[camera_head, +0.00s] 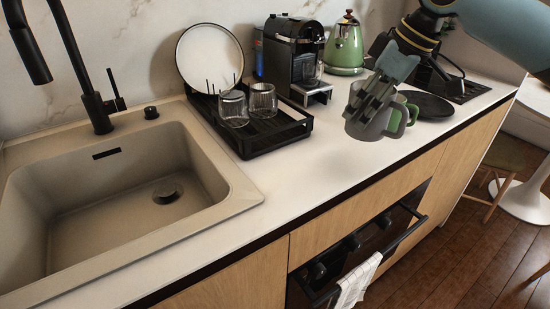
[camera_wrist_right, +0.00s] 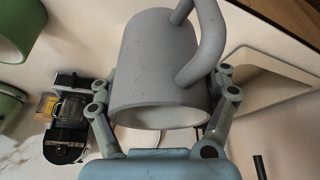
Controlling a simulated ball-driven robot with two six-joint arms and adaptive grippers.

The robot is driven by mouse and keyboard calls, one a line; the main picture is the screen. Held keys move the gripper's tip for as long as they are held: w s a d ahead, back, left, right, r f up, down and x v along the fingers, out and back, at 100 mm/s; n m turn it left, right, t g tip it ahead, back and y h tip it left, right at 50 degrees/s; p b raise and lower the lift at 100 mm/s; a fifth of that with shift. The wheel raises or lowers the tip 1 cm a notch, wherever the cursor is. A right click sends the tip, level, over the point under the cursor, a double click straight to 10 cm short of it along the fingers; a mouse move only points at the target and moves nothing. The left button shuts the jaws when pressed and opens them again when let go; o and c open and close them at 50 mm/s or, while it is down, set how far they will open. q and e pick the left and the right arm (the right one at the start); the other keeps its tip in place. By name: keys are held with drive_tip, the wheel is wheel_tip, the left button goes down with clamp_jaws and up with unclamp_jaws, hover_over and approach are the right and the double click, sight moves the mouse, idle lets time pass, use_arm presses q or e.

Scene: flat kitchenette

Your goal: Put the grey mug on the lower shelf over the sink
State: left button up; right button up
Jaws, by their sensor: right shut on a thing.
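The grey mug (camera_wrist_right: 160,62) is between the two fingers of my right gripper (camera_wrist_right: 162,88) in the right wrist view. Its handle sticks out on the side away from the wrist. In the head view the right gripper (camera_head: 376,97) is shut on the grey mug (camera_head: 357,128), over the counter right of the dish rack. The fingers cover part of the mug there. A green mug (camera_head: 394,120) shows just behind it, partly hidden. The sink (camera_head: 110,190) is at the left. No shelf shows in either view. My left gripper is out of view.
A black dish rack (camera_head: 260,138) holds two glasses and a plate beside the sink. A black tap (camera_head: 92,100) rises at the left. The front counter is clear.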

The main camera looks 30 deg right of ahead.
drive_tip(key=shift+d+r, duration=0.35)
drive_tip(key=shift+r, duration=0.1)
drive_tip(key=shift+d+r+p, duration=0.2)
drive_tip(key=shift+d+p, duration=0.05)
drive_tip(key=shift+p, duration=0.05)
drive_tip(key=shift+a+f, duration=0.4)
drive_tip(key=shift+a, duration=0.1)
drive_tip(key=w+a+f, duration=0.1)
drive_tip(key=a+f, duration=0.1)
drive_tip(key=a, duration=0.1)
drive_tip(key=w+a+f, duration=0.1)
drive_tip(key=a+f, duration=0.1)
drive_tip(key=a, duration=0.1)
drive_tip(key=w+a+f, duration=0.1)
drive_tip(key=a, duration=0.2)
drive_tip(key=shift+w+a+f, duration=0.15)
drive_tip(key=shift+w+f, duration=0.1)
drive_tip(key=shift+f, duration=0.15)
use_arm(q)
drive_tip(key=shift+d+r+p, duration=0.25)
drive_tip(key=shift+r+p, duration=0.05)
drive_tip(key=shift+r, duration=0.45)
use_arm(e)
drive_tip(key=shift+f, duration=2.1)
drive_tip(key=o, duration=1.5)
drive_tip(key=shift+f, duration=0.1)
